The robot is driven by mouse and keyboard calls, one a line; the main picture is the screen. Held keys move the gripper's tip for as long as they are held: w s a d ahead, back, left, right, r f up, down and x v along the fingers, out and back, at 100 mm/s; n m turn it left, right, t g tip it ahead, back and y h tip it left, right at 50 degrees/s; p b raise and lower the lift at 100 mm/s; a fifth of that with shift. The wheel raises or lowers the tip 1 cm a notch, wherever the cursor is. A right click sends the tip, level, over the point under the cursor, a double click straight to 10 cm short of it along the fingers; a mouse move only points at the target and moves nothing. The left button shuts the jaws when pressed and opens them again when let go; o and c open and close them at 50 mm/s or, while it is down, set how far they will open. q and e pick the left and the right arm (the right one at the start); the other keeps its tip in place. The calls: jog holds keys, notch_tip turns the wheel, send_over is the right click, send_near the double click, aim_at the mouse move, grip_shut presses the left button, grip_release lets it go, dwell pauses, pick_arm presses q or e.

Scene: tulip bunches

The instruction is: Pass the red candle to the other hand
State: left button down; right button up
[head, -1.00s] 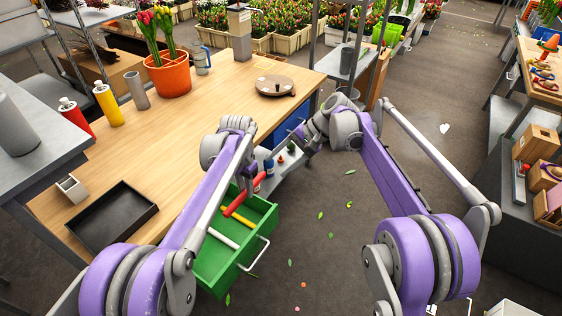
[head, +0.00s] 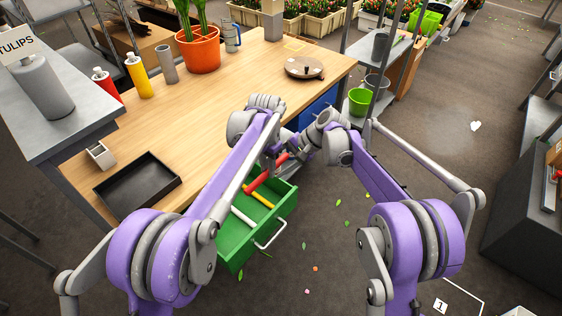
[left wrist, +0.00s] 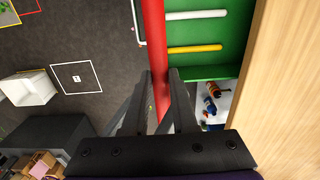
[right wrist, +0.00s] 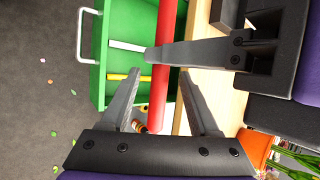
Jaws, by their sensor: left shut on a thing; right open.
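The red candle (head: 281,159) is held above the open green drawer. In the left wrist view, my left gripper (left wrist: 160,75) is shut on the red candle (left wrist: 155,35), which runs upward past the fingertips. In the right wrist view, my right gripper (right wrist: 160,72) is open, its two fingers on either side of the red candle (right wrist: 164,45) as seen from there; I cannot tell how deep it sits between them. The left gripper's dark finger (right wrist: 190,52) reaches in from the right, at the candle. In the head view, the arms partly hide both grippers.
The green drawer (head: 240,264) holds a white candle (head: 243,217) and a yellow candle (head: 262,199). The wooden table (head: 235,85) carries a black tray (head: 137,190), an orange pot (head: 198,52) and a round turntable (head: 304,68). Bottles stand on a shelf below (left wrist: 211,104).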

jog(key=shift+c, duration=0.2)
grip_shut()
pick_arm(q)
jog(key=c, duration=0.6)
grip_release()
